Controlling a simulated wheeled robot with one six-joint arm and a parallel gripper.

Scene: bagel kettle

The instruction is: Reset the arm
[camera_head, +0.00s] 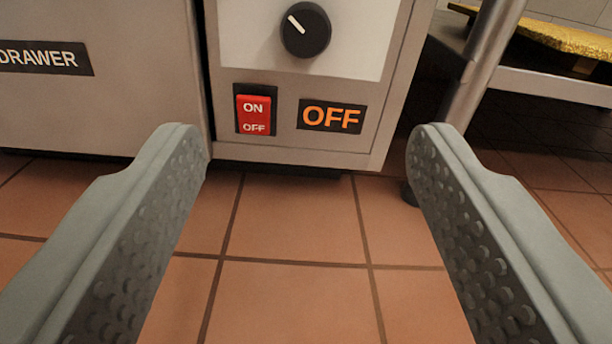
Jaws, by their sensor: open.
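My gripper (308,150) is open, with its two grey studded fingers wide apart and nothing between them. The fingers reach up from the lower left and lower right of the view. Beyond the gap between the fingertips is the lower part of a metal appliance front. It carries a red rocker switch (254,114) marked ON and OFF, a black label (332,116) reading OFF in orange, and a black knob (306,29) with a white pointer turned to the upper left. No contact between the fingers and the panel shows.
A metal drawer front (120,110) labelled DRAWER is at the left. A metal table leg (480,70) and a lower shelf (550,86) stand at the right, with a yellow textured item (550,32) above. Bare tiled floor (300,290) lies below the appliance.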

